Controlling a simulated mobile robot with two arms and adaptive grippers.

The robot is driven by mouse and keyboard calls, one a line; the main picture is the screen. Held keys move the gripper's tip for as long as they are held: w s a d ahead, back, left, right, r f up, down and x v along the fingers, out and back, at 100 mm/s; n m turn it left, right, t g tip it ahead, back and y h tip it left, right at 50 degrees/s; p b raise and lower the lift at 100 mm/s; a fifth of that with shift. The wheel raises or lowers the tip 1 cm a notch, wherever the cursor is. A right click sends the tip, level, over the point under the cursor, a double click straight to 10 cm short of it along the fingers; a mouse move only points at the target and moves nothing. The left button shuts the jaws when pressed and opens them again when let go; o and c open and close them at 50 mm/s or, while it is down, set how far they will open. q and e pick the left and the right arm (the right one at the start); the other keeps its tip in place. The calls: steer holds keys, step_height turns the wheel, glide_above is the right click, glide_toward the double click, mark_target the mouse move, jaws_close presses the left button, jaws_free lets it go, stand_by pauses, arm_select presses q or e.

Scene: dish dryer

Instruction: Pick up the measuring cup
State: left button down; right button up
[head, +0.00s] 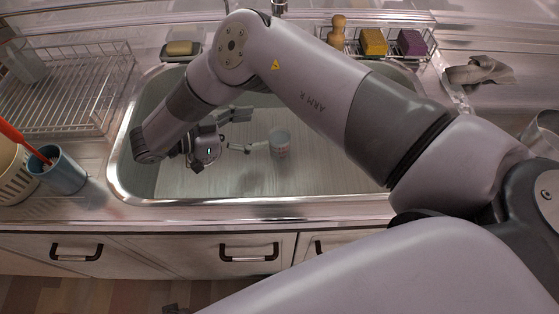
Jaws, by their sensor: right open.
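The measuring cup (280,146) is a small whitish cup with red markings. It is in the sink basin (330,178), near its middle. My right gripper (247,131) is inside the sink area, to the left of the cup. Its two fingers are spread and point right, toward the cup. The lower finger's tip is close to the cup's left side; I cannot tell whether they touch. Nothing is between the fingers. My left gripper is not seen.
A wire dish rack (95,92) stands left of the sink. A blue cup (62,172) with a red-handled utensil is at the left. Sponges (373,42) and a wooden brush (338,32) stand behind the sink. A cloth (480,71) lies at the right.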

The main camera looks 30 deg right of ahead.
mark_target(271, 141)
step_height(271, 141, down, 5)
steer(key=b, duration=0.3)
steer(key=shift+f+b, duration=0.4)
steer(key=shift+f, duration=0.1)
steer(key=x, duration=0.7)
steer(key=shift+s+d, duration=0.15)
steer(key=shift+d, duration=0.1)
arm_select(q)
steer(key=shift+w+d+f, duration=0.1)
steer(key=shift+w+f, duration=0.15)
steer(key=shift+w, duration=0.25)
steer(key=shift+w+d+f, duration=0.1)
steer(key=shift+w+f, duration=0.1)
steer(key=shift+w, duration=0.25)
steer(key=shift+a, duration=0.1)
arm_select(e)
steer(key=shift+c, duration=0.3)
steer(key=c, duration=1.4)
steer(key=shift+r, duration=0.15)
